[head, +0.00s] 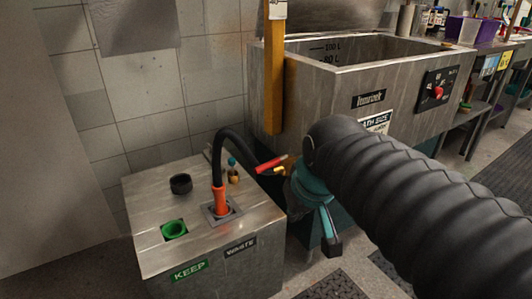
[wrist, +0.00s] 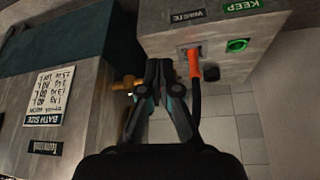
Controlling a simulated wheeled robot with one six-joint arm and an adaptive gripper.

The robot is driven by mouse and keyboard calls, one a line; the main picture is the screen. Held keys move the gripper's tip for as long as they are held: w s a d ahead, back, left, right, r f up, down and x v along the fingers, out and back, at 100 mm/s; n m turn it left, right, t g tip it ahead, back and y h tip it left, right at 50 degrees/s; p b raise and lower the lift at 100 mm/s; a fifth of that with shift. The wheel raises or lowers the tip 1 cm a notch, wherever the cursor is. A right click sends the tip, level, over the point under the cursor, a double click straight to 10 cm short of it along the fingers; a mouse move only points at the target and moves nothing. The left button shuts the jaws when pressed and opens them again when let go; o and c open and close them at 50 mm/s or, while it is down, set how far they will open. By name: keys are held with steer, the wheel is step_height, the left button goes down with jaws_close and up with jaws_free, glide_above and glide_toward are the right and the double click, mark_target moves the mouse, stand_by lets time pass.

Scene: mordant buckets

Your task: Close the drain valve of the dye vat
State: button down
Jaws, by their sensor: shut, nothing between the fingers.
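The dye vat (head: 345,100) is a grey metal tank with volume marks inside and a "BATH SIZE" label; its side also shows in the wrist view (wrist: 85,60). Its drain valve has a red lever (head: 272,163) over a brass body (head: 279,171), low on the vat's left side. A brass part (wrist: 122,84) shows left of my fingers in the wrist view; the red lever is not clear there. My gripper (head: 334,245) points downward, in front of and right of the valve. Its fingers (wrist: 165,65) are shut and empty, seemingly apart from the valve.
A metal box (head: 150,215) stands left of the vat. A black hose (head: 240,140) ends in an orange nozzle (head: 219,200) in its WASTE opening. The green KEEP opening (head: 174,229) is empty; a black cap (head: 181,184) lies behind.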

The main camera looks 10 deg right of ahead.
steer(key=w+r+n+g+p, duration=0.1)
steer(key=w+r, duration=0.1)
steer(key=w, duration=0.6)
steer(key=w+r+n, duration=0.1)
steer(key=w+r, duration=0.2)
steer(key=w, duration=0.6)
steer(key=n+y+p, duration=0.1)
steer(key=n+y, duration=0.1)
glide_above(271, 164)
steer(key=w+a, duration=0.2)
step_height(271, 164, down, 3)
step_height(271, 164, down, 10)
steer(key=shift+f+g, duration=0.2)
steer(key=shift+g, duration=0.1)
steer(key=shift+s+n+b, duration=0.15)
steer(key=shift+n+b, duration=0.2)
steer(key=shift+n, duration=0.05)
